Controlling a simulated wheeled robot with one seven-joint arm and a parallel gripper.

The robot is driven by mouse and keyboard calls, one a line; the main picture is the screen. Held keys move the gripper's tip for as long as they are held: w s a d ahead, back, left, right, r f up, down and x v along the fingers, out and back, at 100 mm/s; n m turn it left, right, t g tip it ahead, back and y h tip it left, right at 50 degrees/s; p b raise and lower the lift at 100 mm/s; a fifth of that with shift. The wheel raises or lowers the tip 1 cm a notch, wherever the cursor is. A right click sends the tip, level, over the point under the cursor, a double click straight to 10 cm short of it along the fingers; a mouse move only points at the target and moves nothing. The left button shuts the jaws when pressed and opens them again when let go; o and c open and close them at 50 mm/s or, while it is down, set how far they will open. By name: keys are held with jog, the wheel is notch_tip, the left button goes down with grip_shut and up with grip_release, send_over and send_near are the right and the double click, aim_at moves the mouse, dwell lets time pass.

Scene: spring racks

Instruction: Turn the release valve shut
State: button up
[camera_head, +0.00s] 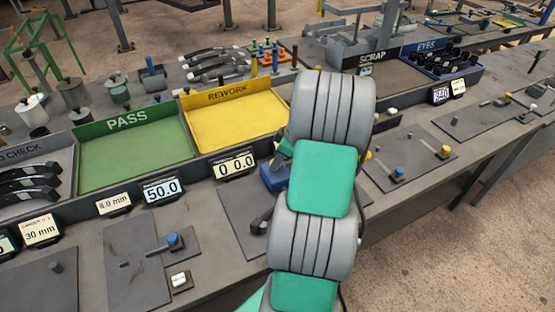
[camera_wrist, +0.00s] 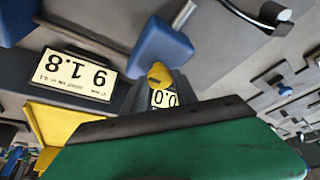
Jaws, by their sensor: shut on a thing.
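A blue block-shaped fixture (camera_head: 274,178) stands on the bench beside my arm, in front of the yellow bin. In the wrist view, which is upside down, the blue fixture (camera_wrist: 160,50) has a grey rod at one end and a yellow knob (camera_wrist: 160,75) close to it. The yellow knob looks like the release valve's handle. My gripper (camera_wrist: 160,90) is shut on the yellow knob, with grey finger parts on either side of it.
The green PASS bin (camera_head: 135,158) and yellow REWORK bin (camera_head: 235,118) stand behind. Displays reading 50.0 (camera_head: 161,190) and 0 0.0 (camera_head: 235,166) line the bench. A lever with a blue knob (camera_head: 172,241) is at the front left.

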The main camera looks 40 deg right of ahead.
grip_shut()
jog(key=shift+m, duration=0.3)
jog(key=m+h+b, duration=0.1)
jog(key=m+b, duration=0.2)
jog(key=shift+a+t, duration=0.1)
jog(key=shift+t, duration=0.2)
jog(key=m+h+b, duration=0.2)
jog(key=m, duration=0.2)
jog(key=shift+a+m+b, duration=0.15)
jog(key=shift+m+b, duration=0.15)
jog(key=shift+m, duration=0.1)
jog(key=m+h+b, duration=0.1)
jog(key=m, duration=0.1)
jog(key=m+g+h+b, duration=0.1)
jog(key=m, duration=0.2)
jog(key=shift+w+a, duration=0.1)
jog(key=shift+w, duration=0.05)
jog(key=shift+r+m+g+h+b, duration=0.1)
jog(key=shift+m+g+h+b, duration=0.25)
jog(key=shift+m, duration=0.8)
jog(key=shift+m+g+h+b, duration=0.25)
jog(key=shift+m+g+b, duration=0.1)
jog(key=shift+m, duration=0.8)
